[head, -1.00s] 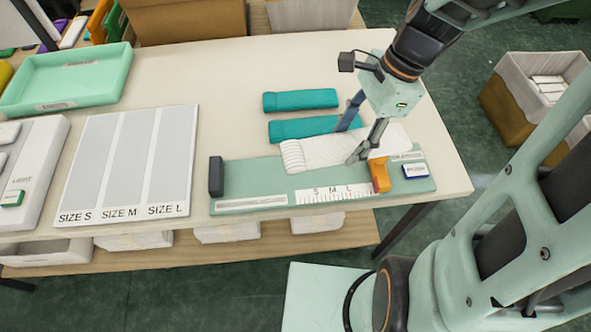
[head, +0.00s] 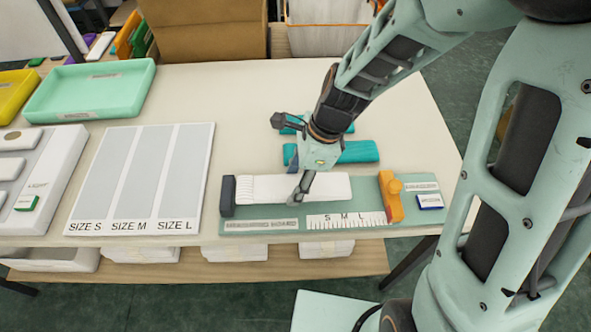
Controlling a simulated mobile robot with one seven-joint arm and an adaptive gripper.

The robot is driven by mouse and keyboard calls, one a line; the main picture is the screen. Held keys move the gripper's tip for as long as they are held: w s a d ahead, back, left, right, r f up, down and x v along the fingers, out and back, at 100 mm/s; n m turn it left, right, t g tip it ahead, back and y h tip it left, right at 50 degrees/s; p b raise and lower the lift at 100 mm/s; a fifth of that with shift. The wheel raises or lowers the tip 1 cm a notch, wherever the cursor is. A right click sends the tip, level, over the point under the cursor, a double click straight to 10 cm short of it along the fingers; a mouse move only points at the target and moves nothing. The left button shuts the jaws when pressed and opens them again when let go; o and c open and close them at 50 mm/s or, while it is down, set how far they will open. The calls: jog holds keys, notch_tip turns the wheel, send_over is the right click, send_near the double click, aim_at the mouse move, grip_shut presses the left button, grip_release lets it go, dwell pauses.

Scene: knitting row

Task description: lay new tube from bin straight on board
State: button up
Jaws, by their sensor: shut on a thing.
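A white knitted tube (head: 258,188) lies lengthwise along the green measuring board (head: 408,211). Its ribbed left end is at the dark end block (head: 228,196); I cannot tell whether they touch. Its right end stops short of the orange slider (head: 390,196). The tube runs about parallel to the board, above the S M L scale (head: 345,220). My gripper (head: 298,192) is over the tube's middle, pointing down, shut on the tube. The far finger is mostly hidden. The bin of tubes is not clearly identifiable.
Two teal tubes (head: 358,152) lie behind the board, partly hidden by my arm. A sheet with SIZE S, M and L lanes (head: 140,178) lies empty to the left. A mint tray (head: 92,90) stands at the back left. A blue-white block (head: 430,201) sits at the board's right end.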

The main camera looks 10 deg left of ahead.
aim_at(295, 185)
jog(key=shift+a+f, duration=0.25)
jog(key=shift+f, duration=0.05)
jog(key=shift+d+x, duration=0.15)
jog(key=shift+x, duration=0.6)
jog(key=shift+d+x, duration=0.15)
jog(key=shift+x, duration=0.6)
jog(key=shift+w+f+b, duration=0.1)
jog(key=shift+f+b, duration=0.1)
jog(key=shift+b, duration=0.1)
jog(key=o, duration=0.9)
jog(key=p+v, duration=0.1)
jog(key=v, duration=1.1)
jog(key=shift+d+r, duration=0.1)
